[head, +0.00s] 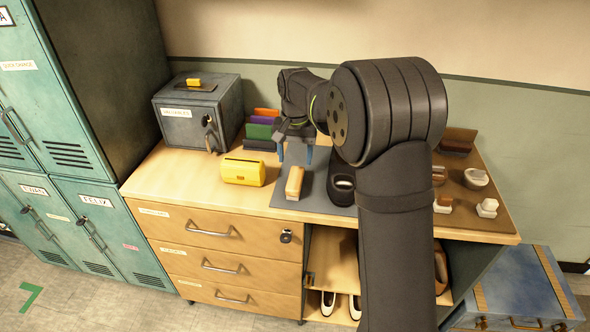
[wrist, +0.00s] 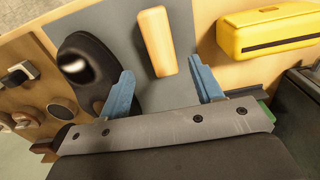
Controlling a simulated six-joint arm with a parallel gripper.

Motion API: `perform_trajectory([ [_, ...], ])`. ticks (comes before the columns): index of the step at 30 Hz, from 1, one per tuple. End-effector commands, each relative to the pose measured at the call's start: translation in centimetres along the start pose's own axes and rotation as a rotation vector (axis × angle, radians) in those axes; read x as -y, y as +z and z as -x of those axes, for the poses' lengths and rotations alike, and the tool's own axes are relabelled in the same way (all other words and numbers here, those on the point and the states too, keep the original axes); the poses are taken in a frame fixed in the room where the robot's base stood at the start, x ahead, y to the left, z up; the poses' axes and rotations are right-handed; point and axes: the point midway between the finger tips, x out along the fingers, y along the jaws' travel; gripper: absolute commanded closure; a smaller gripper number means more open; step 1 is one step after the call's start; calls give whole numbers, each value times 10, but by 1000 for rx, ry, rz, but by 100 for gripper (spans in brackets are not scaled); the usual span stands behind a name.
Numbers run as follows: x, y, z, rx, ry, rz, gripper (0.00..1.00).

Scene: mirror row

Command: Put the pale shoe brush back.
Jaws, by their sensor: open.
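A pale wooden brush-shaped block (head: 295,183), which looks like the pale shoe brush, lies on the grey mat (head: 325,168) on the counter, left of a dark shoe (head: 342,188). In the wrist view the pale brush (wrist: 157,38) shows its smooth back; no bristles are visible. My gripper (head: 295,154) is open, with its blue fingers just behind the brush. In the wrist view my gripper (wrist: 164,82) has its fingers spread either side of the brush's near end, with nothing held. I cannot tell the height gap.
A yellow case (head: 243,171) lies left of the mat. A grey metal box (head: 197,112) and upright coloured items (head: 262,129) stand behind. At right, a brown board (head: 468,212) carries a white-bristled brush (head: 487,207) and a round tin (head: 476,178). My arm hides part of the counter.

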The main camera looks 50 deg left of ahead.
Motion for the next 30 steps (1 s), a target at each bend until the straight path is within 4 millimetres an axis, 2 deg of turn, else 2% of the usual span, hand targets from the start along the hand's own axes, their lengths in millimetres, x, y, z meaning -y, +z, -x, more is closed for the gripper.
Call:
perform_trajectory([
  [3,0,0,18,-2,-1,0,40],
  [6,0,0,26,0,0,0,40],
  [19,0,0,28,1,1,0,40],
  [23,0,0,19,3,1,0,40],
  [30,0,1,-23,5,2,0,40],
])
